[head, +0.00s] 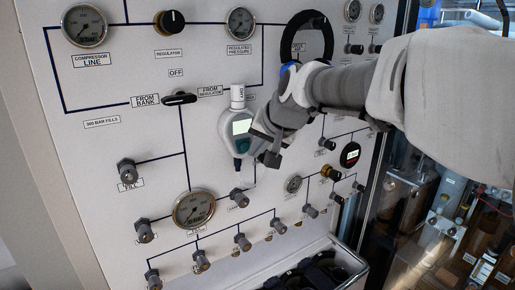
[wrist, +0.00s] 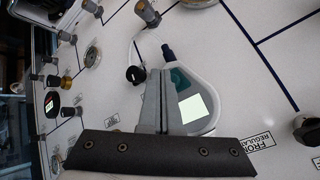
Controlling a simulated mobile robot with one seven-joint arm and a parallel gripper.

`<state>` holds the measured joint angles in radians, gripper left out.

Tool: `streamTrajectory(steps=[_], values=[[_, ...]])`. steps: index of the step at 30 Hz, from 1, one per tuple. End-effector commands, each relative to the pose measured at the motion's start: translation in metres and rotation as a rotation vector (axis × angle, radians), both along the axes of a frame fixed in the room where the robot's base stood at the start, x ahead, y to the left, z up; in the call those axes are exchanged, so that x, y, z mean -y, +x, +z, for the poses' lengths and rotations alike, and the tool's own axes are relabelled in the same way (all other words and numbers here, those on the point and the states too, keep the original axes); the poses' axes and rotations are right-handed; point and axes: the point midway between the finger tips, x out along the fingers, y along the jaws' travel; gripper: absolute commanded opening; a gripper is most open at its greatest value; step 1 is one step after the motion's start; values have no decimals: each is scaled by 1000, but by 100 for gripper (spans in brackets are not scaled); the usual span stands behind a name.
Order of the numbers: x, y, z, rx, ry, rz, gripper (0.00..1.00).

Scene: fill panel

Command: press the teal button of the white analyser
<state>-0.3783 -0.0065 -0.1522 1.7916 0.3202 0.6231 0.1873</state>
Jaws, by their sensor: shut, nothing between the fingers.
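The white analyser (head: 226,128) is mounted upright on the panel, left of my arm in the head view. It has a lit rectangular screen (head: 241,126) and a dark teal lower part (head: 242,145). In the wrist view the analyser (wrist: 209,80) appears behind and right of my fingers, with its screen (wrist: 190,109) and teal button (wrist: 179,78) partly in sight. My gripper (wrist: 154,72) is shut and empty, its fingers together just beside the button and overlapping the analyser's edge. In the head view my gripper (head: 268,158) is right of the analyser's lower part. I cannot tell whether it touches.
The panel (head: 105,185) carries gauges (head: 194,209), a black lever (head: 180,98), knobs and several protruding grey valves (head: 127,171) below the analyser. A dark-filled bin (head: 350,262) stands at the bottom. A glass-fronted cabinet (head: 440,225) is at the right.

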Motion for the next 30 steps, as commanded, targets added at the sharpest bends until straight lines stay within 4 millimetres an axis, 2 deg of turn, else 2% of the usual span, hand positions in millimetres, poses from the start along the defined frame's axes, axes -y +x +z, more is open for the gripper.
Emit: streamTrajectory(steps=[30], values=[[-5,8,0,0,0,0,0]])
